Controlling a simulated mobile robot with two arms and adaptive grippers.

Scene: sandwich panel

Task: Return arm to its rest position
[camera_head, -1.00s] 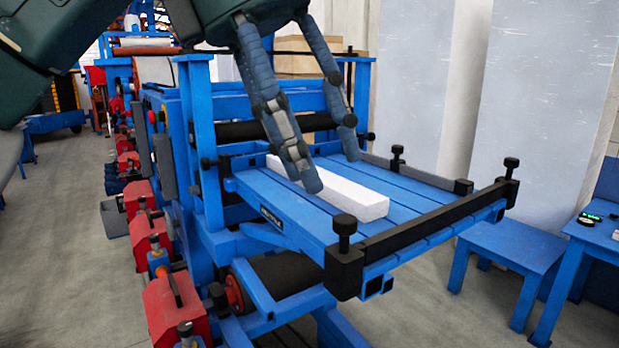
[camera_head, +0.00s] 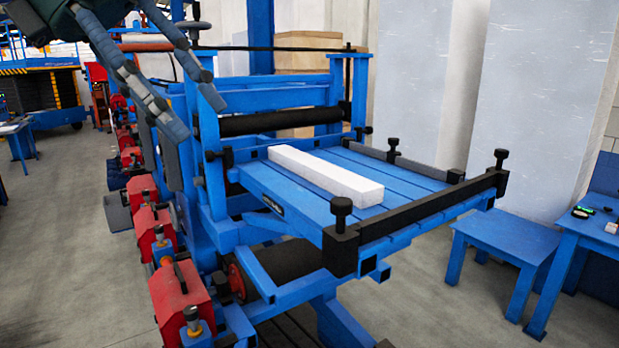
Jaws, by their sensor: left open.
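My left gripper (camera_head: 204,120) hangs at the upper left of the head view, its two long fingers spread apart and pointing down and to the right. It is open and nothing is between the fingers. It appears in front of the upper left part of the blue machine frame (camera_head: 265,85). A white bar-shaped block (camera_head: 325,177) lies lengthwise on the blue slatted table (camera_head: 290,200) of the machine, well apart from the gripper. My right gripper is not in view.
Red motor housings (camera_head: 180,290) line the machine's left side. A black stop bar with knobs (camera_head: 425,213) edges the table. A blue stool (camera_head: 505,240) and a blue side table (camera_head: 590,235) stand at right. Large pale panels (camera_head: 535,90) stand behind.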

